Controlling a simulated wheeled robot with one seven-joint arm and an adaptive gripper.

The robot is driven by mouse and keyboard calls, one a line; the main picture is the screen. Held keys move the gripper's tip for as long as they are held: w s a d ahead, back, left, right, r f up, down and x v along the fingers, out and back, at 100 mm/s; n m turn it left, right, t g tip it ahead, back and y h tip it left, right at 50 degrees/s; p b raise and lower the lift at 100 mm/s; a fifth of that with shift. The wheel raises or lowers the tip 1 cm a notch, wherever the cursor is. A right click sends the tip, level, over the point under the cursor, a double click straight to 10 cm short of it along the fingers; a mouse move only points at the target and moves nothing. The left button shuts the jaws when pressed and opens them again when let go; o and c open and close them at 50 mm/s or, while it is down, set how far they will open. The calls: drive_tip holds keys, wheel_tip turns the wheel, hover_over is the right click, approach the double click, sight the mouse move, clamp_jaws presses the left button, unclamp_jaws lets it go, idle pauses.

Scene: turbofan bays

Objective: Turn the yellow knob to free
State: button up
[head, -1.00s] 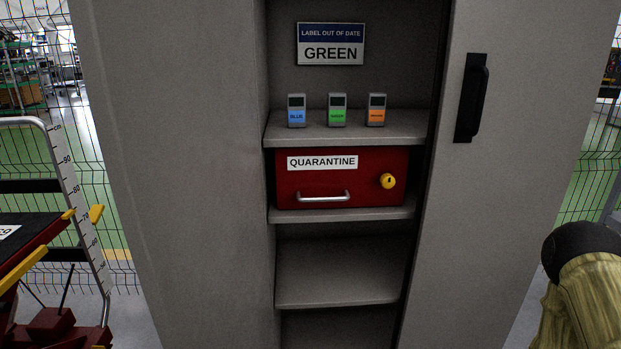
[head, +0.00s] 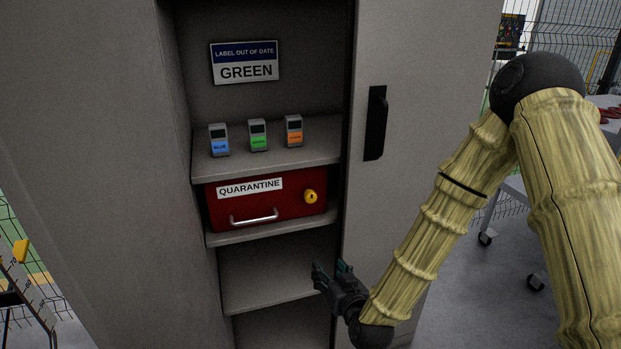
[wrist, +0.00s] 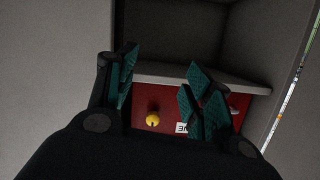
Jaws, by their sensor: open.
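The yellow knob (head: 311,197) is on the right side of the front of a red drawer box (head: 290,207) labelled QUARANTINE, inside a grey cabinet. A small dark slot shows on the knob. My gripper (head: 330,272) is open and empty, below and slightly right of the knob in the head view, in front of the lower shelf. In the wrist view the knob (wrist: 152,119) shows between the spread teal fingers of my gripper (wrist: 160,85), nearer the left finger and some way beyond them. The right finger partly covers the label.
Three small devices, blue (head: 219,140), green (head: 258,135) and orange (head: 294,130), stand on the shelf above the box. A sign (head: 244,62) reads GREEN. The cabinet door with a black handle (head: 375,123) is to the right. The shelf below (head: 268,285) is empty.

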sight(312, 199)
drive_tip(key=w+a+r+t+p, duration=0.2)
drive_tip(key=w+r+t, duration=0.15)
drive_tip(key=r, duration=1.05)
drive_tip(key=shift+g+y, duration=0.25)
drive_tip(key=shift+y, duration=0.05)
drive_tip(key=x, duration=0.5)
drive_tip(key=p+x, duration=0.1)
drive_tip(key=x, duration=0.5)
drive_tip(key=shift+d+f, duration=0.15)
drive_tip(key=shift+f, duration=0.1)
drive_tip(key=shift+c, duration=0.3)
drive_tip(key=c, duration=1)
